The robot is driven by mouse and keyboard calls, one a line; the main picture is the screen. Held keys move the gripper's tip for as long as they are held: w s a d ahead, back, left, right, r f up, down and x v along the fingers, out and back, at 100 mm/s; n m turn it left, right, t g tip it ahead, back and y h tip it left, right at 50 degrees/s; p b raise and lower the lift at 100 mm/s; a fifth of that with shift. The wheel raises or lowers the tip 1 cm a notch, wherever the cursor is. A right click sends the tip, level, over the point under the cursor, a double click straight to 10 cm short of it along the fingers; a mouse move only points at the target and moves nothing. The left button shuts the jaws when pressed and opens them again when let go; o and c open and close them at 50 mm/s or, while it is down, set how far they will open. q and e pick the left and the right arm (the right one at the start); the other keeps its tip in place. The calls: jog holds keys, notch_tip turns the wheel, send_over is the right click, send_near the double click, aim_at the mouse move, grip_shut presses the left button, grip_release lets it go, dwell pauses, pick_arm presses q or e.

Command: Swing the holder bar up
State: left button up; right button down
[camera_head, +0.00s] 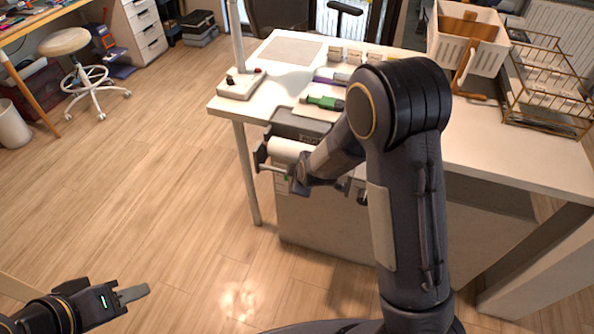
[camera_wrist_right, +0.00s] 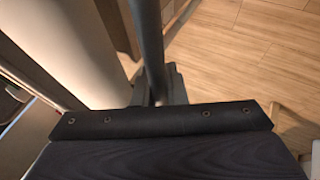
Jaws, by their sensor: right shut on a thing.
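The holder bar (camera_wrist_right: 148,45) is a thin dark rod in the right wrist view. It runs away from my right gripper (camera_wrist_right: 160,92), whose fingers are closed around its near end. A pale roll (camera_wrist_right: 75,40) lies just left of the rod, apart from it. In the head view the white roll (camera_head: 291,149) sits in a dark frame at the table's front edge. My right gripper (camera_head: 300,180) is just below it, partly hidden by my forearm. My left gripper (camera_head: 132,294) hangs empty over the floor at lower left; its finger gap cannot be made out.
The white table (camera_head: 480,140) carries a green-handled tool (camera_head: 325,102), a purple-handled tool (camera_head: 330,77), a lamp base (camera_head: 241,83), a white crate (camera_head: 465,40) and a wire rack (camera_head: 548,90). The wooden floor (camera_head: 150,180) left of the table is clear.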

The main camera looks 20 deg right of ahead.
jog(key=shift+w+d+r+m+g+y, duration=0.1)
jog(key=shift+w+d+m+g+y, duration=0.15)
jog(key=shift+g+y, duration=0.55)
jog(key=shift+w+d+r+m+g+y, duration=0.1)
jog(key=shift+w+m+g+y, duration=0.25)
jog(key=shift+g, duration=0.75)
jog(key=shift+s, duration=0.1)
jog(key=c, duration=1.5)
grip_release()
